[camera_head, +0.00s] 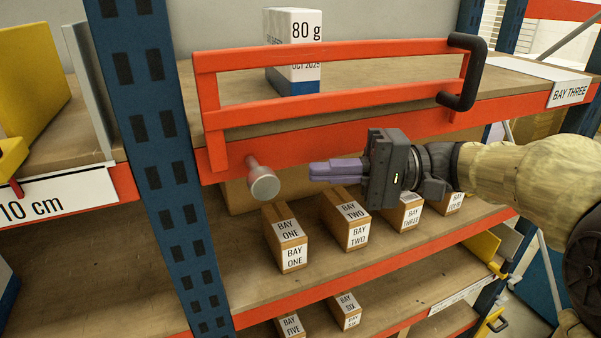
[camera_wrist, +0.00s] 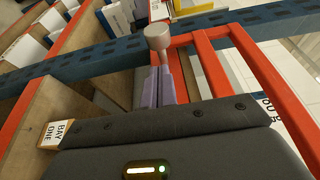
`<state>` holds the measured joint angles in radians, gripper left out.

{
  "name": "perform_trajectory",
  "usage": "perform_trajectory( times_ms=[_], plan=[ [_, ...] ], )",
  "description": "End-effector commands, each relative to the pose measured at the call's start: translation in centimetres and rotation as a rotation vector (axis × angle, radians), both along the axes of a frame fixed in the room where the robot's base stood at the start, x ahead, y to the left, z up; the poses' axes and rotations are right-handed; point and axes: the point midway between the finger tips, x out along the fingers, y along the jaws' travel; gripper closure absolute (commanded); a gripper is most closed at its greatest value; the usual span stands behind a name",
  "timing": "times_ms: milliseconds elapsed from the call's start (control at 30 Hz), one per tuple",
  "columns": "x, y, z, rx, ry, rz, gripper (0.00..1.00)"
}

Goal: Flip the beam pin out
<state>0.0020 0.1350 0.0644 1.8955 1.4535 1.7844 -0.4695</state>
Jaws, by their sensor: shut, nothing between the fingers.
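The beam pin (camera_head: 263,182) is a grey metal peg with a round head. It sticks out from the orange beam near the blue upright, below the lower left corner of the orange gate (camera_head: 330,108). My gripper (camera_head: 313,171) is level, shut and empty, its purple fingers pointing left at the pin with a small gap in the head view. In the wrist view the pin (camera_wrist: 158,38) stands just beyond the fingertips (camera_wrist: 165,72); whether they touch is unclear there.
A blue upright (camera_head: 160,150) stands left of the pin. A white box marked 80 g (camera_head: 293,30) sits behind the gate, which has a black handle (camera_head: 462,72) at right. Labelled bay boxes (camera_head: 285,238) stand on the shelf below. Open air lies in front of the beam.

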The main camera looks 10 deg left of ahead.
Motion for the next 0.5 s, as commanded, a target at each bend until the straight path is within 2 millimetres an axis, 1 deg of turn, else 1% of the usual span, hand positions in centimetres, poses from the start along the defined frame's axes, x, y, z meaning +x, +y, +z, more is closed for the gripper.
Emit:
perform_trajectory(
  times_ms=[33, 100, 200, 300, 500],
  plan=[
    [0.3, -0.9, -0.1, -0.001, 0.0, -0.001, 1.0],
    [0.5, -1.8, -0.1, 0.0, 0.001, 0.002, 1.0],
    [0.7, -2.8, -0.1, -0.001, 0.002, 0.008, 1.0],
    [0.7, -3.2, -0.1, -0.001, 0.002, 0.012, 1.0],
    [0.7, -3.1, -0.1, -0.001, 0.002, 0.016, 1.0]
  ],
)
